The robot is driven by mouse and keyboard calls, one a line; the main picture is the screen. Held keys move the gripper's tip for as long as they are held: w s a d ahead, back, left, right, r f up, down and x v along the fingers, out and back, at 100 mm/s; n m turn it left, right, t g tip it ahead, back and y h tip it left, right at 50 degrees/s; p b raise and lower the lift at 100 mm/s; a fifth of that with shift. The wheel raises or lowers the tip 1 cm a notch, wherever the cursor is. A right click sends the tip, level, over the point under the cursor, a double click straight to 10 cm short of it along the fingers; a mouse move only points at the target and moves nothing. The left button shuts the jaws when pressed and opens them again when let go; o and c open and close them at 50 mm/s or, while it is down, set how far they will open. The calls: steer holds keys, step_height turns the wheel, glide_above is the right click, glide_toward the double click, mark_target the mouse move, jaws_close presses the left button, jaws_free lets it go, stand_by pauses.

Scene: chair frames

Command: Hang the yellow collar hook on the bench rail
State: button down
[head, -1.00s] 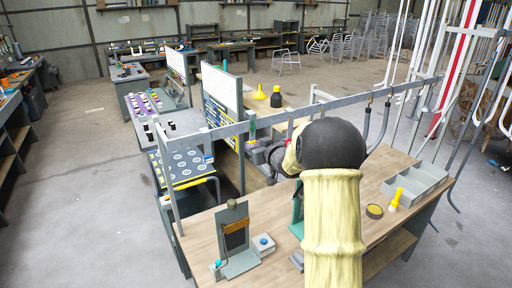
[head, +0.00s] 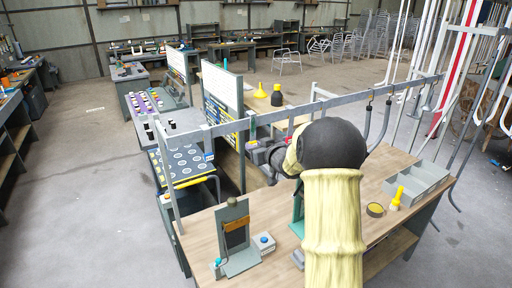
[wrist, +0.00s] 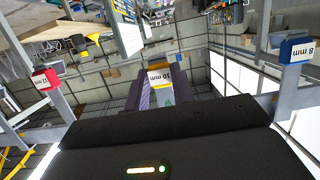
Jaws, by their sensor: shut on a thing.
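The yellow collar hook (wrist: 160,77) carries a white label reading 10 mm. In the wrist view my gripper (wrist: 162,88) is shut on it, with a purple-grey finger on each side. The hook's lower part is hidden there. In the head view my gripper (head: 257,151) is beside the bench rail (head: 325,104), a long grey bar above the bench, and my arm covers much of it. I cannot make out the held hook in the head view, nor tell whether it touches the rail.
Dark hooks (head: 369,96) hang at the rail's right. On the bench stand a grey tray (head: 428,170) and a yellow bottle-like item (head: 397,198).

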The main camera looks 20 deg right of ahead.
steer(key=shift+f+b, duration=0.4)
steer(key=shift+f, duration=0.15)
steer(key=c, duration=1.1)
jaws_free()
steer(key=v, duration=0.8)
stand_by(1.0)
